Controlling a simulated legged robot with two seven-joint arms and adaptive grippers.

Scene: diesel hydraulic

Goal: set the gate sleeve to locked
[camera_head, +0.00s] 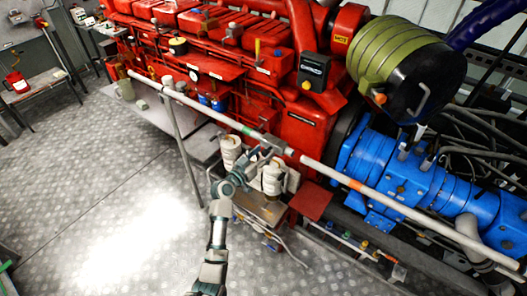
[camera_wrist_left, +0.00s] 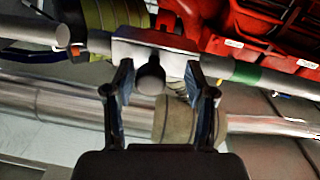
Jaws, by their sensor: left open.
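The gate is a long pale rail (camera_head: 215,114) running from upper left to lower right in front of the engine. The grey metal gate sleeve (camera_head: 276,143) sits around it near the middle. In the left wrist view the sleeve (camera_wrist_left: 175,42) lies across the top of the jaws, with a dark round knob (camera_wrist_left: 150,78) pointing toward the camera. My left gripper (camera_head: 262,155) is just below the sleeve. In the wrist view its open fingers (camera_wrist_left: 160,85) stand on either side of the knob, with gaps showing. My right gripper is not in view.
A green band (camera_wrist_left: 246,76) marks the rail on one side of the sleeve; an orange band (camera_head: 356,186) shows farther along it. White canisters (camera_head: 231,150) stand close behind my left gripper. A blue machine (camera_head: 400,182) lies to the right. The floor (camera_head: 110,190) at left is clear.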

